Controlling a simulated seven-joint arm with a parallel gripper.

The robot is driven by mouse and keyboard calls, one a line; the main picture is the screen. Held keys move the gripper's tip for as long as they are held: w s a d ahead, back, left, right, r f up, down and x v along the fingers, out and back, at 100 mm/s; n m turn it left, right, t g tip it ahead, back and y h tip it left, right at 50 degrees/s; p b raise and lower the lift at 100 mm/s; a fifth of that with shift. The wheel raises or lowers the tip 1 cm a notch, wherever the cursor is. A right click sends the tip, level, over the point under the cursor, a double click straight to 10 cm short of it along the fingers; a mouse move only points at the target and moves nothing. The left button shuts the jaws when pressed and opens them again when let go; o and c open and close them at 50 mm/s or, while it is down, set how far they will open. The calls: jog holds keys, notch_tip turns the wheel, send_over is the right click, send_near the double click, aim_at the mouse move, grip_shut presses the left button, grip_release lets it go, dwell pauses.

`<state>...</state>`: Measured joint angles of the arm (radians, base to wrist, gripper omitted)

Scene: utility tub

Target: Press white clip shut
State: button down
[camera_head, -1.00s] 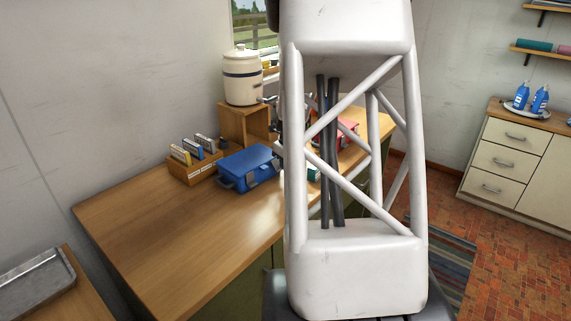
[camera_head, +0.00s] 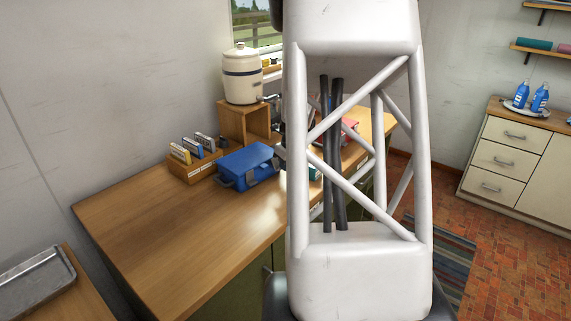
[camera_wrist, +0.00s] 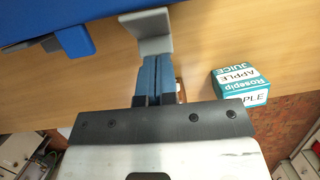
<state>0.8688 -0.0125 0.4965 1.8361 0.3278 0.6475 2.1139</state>
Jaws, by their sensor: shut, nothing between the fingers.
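The blue tub (camera_head: 248,165) sits on the wooden bench, left of my arm. In the wrist view the blue tub's edge (camera_wrist: 100,8) runs along the top left. A pale grey-white clip (camera_wrist: 150,27), bent like an L, sticks out from the tub's side. A blue clip (camera_wrist: 75,40) sits further left on the same side. My gripper (camera_wrist: 152,58) is shut and empty, its blue-grey fingers pointing at the pale clip. The fingertips are right at the clip's lower part; I cannot tell whether they touch. My gripper is hidden behind my arm in the head view.
A teal-and-white apple juice box (camera_wrist: 240,87) stands right of my fingers. A wooden rack of cards (camera_head: 195,165) is left of the tub, with a cream crock (camera_head: 242,75) on a wooden stand (camera_head: 240,118) behind. The bench front (camera_head: 160,240) is clear.

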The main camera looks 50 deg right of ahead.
jog(key=shift+x, duration=0.85)
jog(key=shift+s, duration=0.15)
jog(key=shift+r, duration=0.25)
jog(key=shift+r, duration=0.5)
jog(key=shift+r, duration=0.15)
jog(key=v, duration=0.7)
jog(key=shift+r, duration=0.3)
